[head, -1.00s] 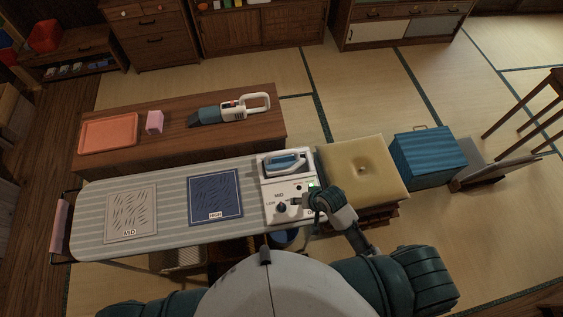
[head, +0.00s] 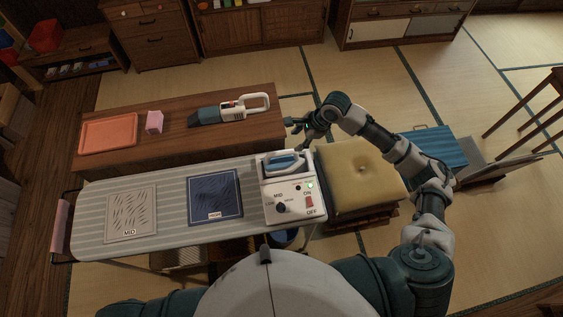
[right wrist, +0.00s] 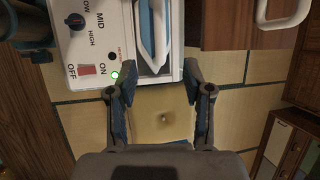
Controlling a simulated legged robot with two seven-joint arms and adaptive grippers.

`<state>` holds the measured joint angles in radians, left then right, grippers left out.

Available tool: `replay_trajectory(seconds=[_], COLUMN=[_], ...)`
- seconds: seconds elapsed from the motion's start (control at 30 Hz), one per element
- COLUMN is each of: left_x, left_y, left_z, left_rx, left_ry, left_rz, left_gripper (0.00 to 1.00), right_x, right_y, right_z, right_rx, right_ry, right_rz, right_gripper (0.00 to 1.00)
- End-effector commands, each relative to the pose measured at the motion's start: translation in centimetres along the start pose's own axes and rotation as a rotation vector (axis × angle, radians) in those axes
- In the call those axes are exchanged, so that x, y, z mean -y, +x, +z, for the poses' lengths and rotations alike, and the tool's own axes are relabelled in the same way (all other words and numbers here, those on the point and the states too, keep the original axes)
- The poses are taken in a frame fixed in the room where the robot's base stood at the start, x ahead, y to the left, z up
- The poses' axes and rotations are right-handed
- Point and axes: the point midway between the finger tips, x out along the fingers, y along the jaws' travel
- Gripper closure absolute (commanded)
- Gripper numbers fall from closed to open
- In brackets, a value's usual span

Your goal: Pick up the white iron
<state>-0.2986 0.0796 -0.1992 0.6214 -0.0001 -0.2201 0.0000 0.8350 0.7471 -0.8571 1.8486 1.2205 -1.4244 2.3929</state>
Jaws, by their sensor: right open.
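The white iron (head: 284,163) with a blue body sits in its dock at the back of the white control unit (head: 271,215), on the right end of the ironing board. It also shows in the right wrist view (right wrist: 152,40), partly cut off by the top edge. My right gripper (head: 298,134) is open and empty, above and just behind the iron. In the right wrist view its spread fingers (right wrist: 152,82) are apart from the iron. The red ON/OFF switch (head: 309,202) is uncovered and a green lamp (head: 310,185) is lit. My left gripper is out of view.
The ironing board (head: 165,172) holds a pale MID cloth (head: 131,213) and a navy HIGH cloth (head: 215,194). Behind it, a low table (head: 180,152) bears a handheld vacuum (head: 230,111), pink block (head: 154,122) and orange tray (head: 108,133). A yellow cushion (head: 350,180) lies right of the unit.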

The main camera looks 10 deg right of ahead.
Motion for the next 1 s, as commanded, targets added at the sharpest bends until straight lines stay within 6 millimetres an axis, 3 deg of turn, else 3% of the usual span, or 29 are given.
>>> replay_trajectory(seconds=[0.3,0.57,0.8,1.0], left_x=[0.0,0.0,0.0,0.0], left_y=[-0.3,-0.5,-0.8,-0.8], left_z=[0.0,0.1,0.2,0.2], left_rx=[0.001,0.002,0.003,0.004], left_ry=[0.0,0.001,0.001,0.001], left_rz=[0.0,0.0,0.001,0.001], left_gripper=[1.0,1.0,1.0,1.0], right_x=[0.0,0.0,0.0,0.0], right_y=[7.1,9.3,13.0,14.0], right_z=[0.2,0.1,0.1,0.1], right_rx=[0.0,0.0,0.0,0.0], right_ry=[-0.003,-0.004,-0.004,-0.005], right_rz=[0.0,0.0,-0.001,-0.003], right_gripper=[0.49,0.49,0.49,0.49])
